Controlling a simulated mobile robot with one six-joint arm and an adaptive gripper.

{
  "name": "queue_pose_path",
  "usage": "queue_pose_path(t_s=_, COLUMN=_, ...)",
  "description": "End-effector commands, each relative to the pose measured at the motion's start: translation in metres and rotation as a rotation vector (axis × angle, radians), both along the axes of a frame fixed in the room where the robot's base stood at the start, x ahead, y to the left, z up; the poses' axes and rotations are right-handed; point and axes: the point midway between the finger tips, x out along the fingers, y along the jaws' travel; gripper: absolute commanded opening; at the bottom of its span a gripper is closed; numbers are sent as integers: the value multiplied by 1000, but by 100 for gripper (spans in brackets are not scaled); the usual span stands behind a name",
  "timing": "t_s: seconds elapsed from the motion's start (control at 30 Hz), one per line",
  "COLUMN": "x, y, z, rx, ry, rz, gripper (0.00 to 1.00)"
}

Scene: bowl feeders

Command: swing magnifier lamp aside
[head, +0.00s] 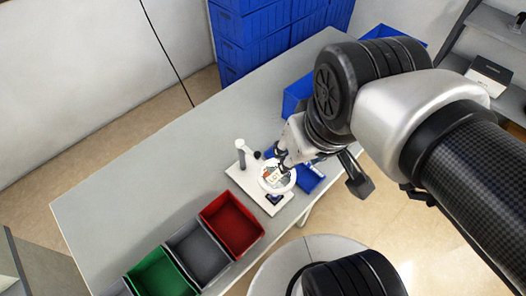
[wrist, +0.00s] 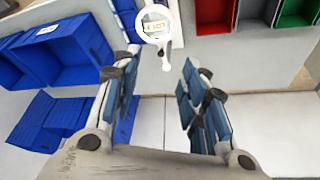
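The magnifier lamp has a round white-rimmed lens head (head: 277,177) over a pale base plate (head: 244,181), with a short post (head: 240,152) at the plate's far left. Printed lettering shows through the lens. In the wrist view the lens head (wrist: 139,22) is at the top, and a slim white part (wrist: 166,56) ends between the fingertips. My gripper (head: 284,157) is just above the lens in the head view. In the wrist view my gripper (wrist: 161,62) is open, with blue-padded fingers wide apart. I cannot tell whether it touches the lamp.
Red (head: 232,224), grey (head: 199,251) and green (head: 160,274) bins line the table's near edge, left of the lamp. A small blue tray (head: 309,178) lies right of the lens. Blue crates (head: 262,45) stand behind. The grey tabletop (head: 150,165) is clear at left.

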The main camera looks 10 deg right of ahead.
Motion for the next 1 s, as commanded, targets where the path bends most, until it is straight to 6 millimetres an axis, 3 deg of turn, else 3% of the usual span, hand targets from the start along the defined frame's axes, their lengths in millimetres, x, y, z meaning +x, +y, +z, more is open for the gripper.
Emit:
queue_pose_path(t_s=0.13, x=47, y=5, z=5, rx=-38, ry=89, rz=131, gripper=40)
queue_pose_path(t_s=0.27, x=91, y=11, z=-4, rx=-70, ry=159, rz=259, gripper=40)
queue_pose_path(t_s=0.5, x=163, y=24, z=-46, rx=-105, ry=279, rz=485, gripper=40)
queue_pose_path(t_s=0.7, x=194, y=31, z=-80, rx=-115, ry=336, rz=602, gripper=40)
queue_pose_path(t_s=1.0, x=200, y=33, z=-109, rx=-117, ry=350, rz=630, gripper=40)
